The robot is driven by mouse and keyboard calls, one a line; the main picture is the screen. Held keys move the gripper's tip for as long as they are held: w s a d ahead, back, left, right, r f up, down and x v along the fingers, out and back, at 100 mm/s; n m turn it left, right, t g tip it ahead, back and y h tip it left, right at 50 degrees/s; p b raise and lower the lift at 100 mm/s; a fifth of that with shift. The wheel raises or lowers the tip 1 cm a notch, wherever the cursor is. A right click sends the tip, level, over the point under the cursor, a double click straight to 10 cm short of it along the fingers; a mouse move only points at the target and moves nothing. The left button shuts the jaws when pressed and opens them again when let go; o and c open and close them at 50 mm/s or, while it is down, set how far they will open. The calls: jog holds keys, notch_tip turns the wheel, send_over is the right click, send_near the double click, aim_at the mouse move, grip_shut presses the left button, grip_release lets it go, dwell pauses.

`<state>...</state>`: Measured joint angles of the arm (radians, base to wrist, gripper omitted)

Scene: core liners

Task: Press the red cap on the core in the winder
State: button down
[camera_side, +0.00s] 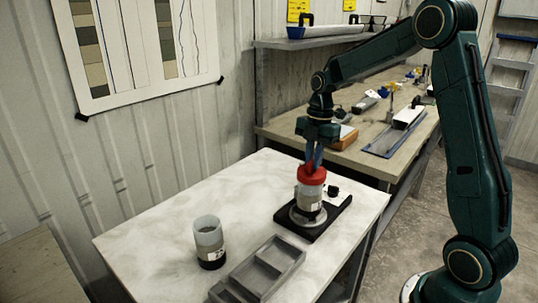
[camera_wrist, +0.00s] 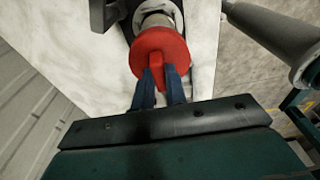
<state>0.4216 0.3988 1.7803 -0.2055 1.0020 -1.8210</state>
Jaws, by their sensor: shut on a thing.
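The red cap (camera_side: 311,175) sits at the top of the core (camera_side: 309,198), a clear tube with dark material low inside and a pale label. The core stands upright in the winder (camera_side: 325,222), a black base with a round grey seat. My gripper (camera_side: 314,160) points down from above, its blue fingers shut on the cap's raised grip. In the wrist view the cap (camera_wrist: 160,52) fills the upper middle, with the fingers (camera_wrist: 164,80) on both sides of its red tab. Whether the cap is fully seated on the core is hard to tell.
A second clear tube with a dark bottom (camera_side: 208,242) stands open on the white table (camera_side: 150,235). A grey compartment tray (camera_side: 258,268) lies at the front. A wooden bench (camera_side: 350,120) with several tools runs behind. The table's left part is clear.

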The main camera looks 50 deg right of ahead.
jog(key=shift+f, duration=0.9)
dwell(0.4)
jog(key=c, duration=0.9)
grip_release()
jog(key=shift+o, duration=0.2)
jog(key=shift+r, duration=0.15)
jog(key=shift+r, duration=3.35)
jog(key=shift+r, duration=0.1)
